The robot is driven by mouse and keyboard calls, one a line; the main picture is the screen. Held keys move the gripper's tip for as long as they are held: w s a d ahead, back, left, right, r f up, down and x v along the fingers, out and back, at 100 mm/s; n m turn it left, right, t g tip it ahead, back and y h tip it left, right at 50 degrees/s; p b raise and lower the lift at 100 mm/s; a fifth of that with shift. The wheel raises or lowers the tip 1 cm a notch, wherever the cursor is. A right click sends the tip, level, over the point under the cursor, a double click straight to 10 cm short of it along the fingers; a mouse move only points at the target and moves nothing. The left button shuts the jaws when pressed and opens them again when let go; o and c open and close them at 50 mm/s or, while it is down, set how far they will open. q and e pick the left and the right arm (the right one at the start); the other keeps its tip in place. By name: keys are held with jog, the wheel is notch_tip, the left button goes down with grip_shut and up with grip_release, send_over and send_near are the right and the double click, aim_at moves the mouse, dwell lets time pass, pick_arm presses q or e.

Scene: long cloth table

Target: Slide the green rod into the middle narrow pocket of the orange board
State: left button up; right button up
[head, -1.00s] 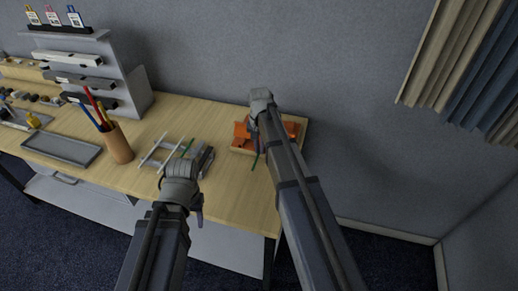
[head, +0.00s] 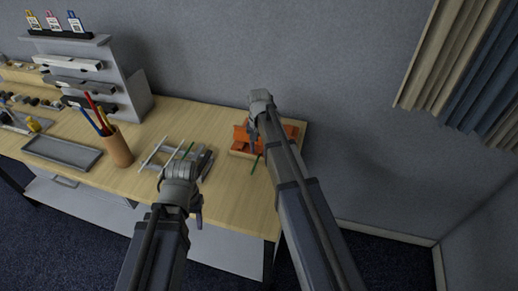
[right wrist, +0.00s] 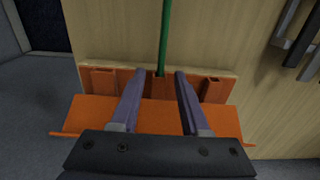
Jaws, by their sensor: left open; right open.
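The orange board (head: 292,129) lies at the right end of the table, on a light wooden base. The green rod (right wrist: 164,35) runs down to the middle of the board in the right wrist view. Its lower end is at the middle narrow pocket (right wrist: 160,76); I cannot tell how deep it sits. The rod also shows in the head view (head: 256,164), sticking out in front of the board. My right gripper (right wrist: 160,74) is open, its fingers on either side of the rod's end, apart from it. My left gripper (head: 205,163) is open beside a white rack, its fingers partly hidden.
The white rack (head: 153,158) has a second green piece (head: 187,150) by it, near my left gripper. A brown cup (head: 118,150) of coloured sticks, a grey tray (head: 62,152) and a grey shelf unit (head: 128,85) stand to the left. Bare table lies between rack and board.

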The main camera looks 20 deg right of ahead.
aim_at(259, 155)
notch_tip(259, 155, up, 7)
jog(key=p, duration=0.6)
jog(key=shift+f, duration=0.2)
